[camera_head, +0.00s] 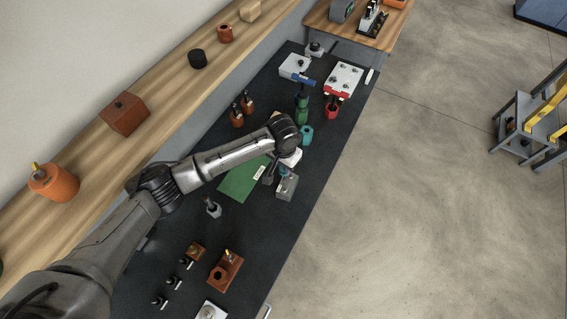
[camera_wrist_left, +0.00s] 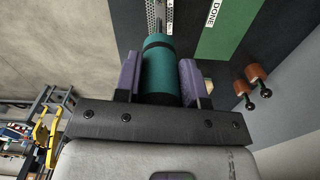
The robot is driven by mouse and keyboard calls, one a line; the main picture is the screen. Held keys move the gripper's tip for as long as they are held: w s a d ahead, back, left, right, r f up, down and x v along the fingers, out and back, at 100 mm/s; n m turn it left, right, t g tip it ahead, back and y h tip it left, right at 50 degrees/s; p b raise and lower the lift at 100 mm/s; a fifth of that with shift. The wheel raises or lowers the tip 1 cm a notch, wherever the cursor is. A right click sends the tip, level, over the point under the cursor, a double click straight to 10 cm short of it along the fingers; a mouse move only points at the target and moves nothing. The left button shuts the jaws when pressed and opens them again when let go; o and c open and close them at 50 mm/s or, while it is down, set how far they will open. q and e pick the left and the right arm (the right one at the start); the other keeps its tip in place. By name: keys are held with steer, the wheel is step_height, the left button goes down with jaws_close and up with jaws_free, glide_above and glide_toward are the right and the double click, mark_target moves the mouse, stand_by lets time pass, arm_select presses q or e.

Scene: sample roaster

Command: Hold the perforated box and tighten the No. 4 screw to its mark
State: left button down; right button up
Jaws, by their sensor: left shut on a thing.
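My left gripper (camera_head: 284,166) is over the front edge of the dark bench. In the left wrist view its purple jaws (camera_wrist_left: 160,75) are shut on a teal cylindrical handle with a dark band (camera_wrist_left: 158,72). The grey perforated box (camera_head: 287,188) sits on the bench just below the gripper in the head view. Its perforated face (camera_wrist_left: 153,14) shows behind the handle in the wrist view, beside a white label strip. The handle's tip and the No. 4 screw with its mark are hidden. My right gripper is in neither view.
A green mat (camera_head: 238,182) marked DONE lies beside the box. Behind it stand two orange-brown holders (camera_head: 242,111).

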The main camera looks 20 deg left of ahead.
arm_select(q)
steer(key=shift+r, duration=0.1)
steer(key=shift+p, duration=0.65)
steer(key=shift+f+b, duration=0.9)
steer(key=shift+f, duration=1.6)
